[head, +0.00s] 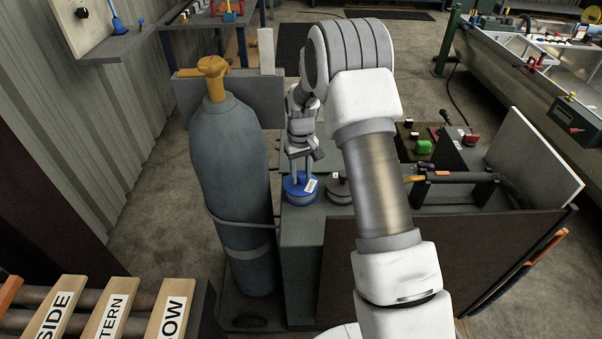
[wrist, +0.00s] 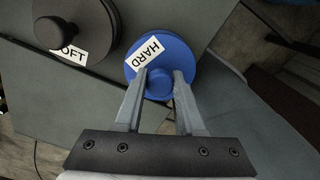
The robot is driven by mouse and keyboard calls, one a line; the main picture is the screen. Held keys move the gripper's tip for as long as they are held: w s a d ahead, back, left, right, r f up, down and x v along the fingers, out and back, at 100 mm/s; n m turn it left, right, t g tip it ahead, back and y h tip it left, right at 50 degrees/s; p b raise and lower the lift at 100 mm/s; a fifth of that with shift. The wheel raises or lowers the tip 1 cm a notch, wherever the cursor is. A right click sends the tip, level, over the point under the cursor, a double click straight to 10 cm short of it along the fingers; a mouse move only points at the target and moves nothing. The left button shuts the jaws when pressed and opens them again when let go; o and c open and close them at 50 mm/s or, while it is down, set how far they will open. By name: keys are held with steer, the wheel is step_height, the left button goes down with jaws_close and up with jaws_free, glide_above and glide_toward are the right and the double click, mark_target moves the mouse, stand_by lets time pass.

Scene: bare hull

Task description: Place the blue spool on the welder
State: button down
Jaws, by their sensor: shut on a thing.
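The blue spool (head: 299,188) sits on the left part of the grey welder top (head: 303,226), beside the gas cylinder. In the wrist view the blue spool (wrist: 160,62) shows a white label reading "HARD". My gripper (head: 302,172) reaches down onto it from above. In the wrist view the fingers of my gripper (wrist: 159,82) are at the near part of the spool, shut on it. The part between the fingertips is mostly hidden in the head view. I cannot tell whether the spool rests fully on the welder top.
A dark grey spool (head: 338,191) labelled "SOFT" in the wrist view stands close right of the blue one. A grey gas cylinder (head: 236,150) with an orange valve stands at left. A torch (head: 447,177) on a rack and a green object (head: 423,147) are at right.

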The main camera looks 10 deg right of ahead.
steer(key=shift+c, duration=2.1)
jaws_free()
step_height(320, 180, up, 16)
steer(key=r, duration=0.1)
steer(key=s+r+t, duration=0.1)
steer(key=s+r, duration=0.5)
steer(key=r, duration=0.2)
steer(key=s+r+m+t, duration=0.1)
steer(key=s+t, duration=0.1)
steer(key=s, duration=1.1)
steer(key=s+r+m+t, duration=0.1)
steer(key=s+r+t, duration=0.1)
steer(key=s, duration=1.1)
steer(key=shift+s+d+r+t, duration=0.15)
steer(key=shift+s+r+t, duration=0.05)
steer(key=shift+r+t, duration=0.1)
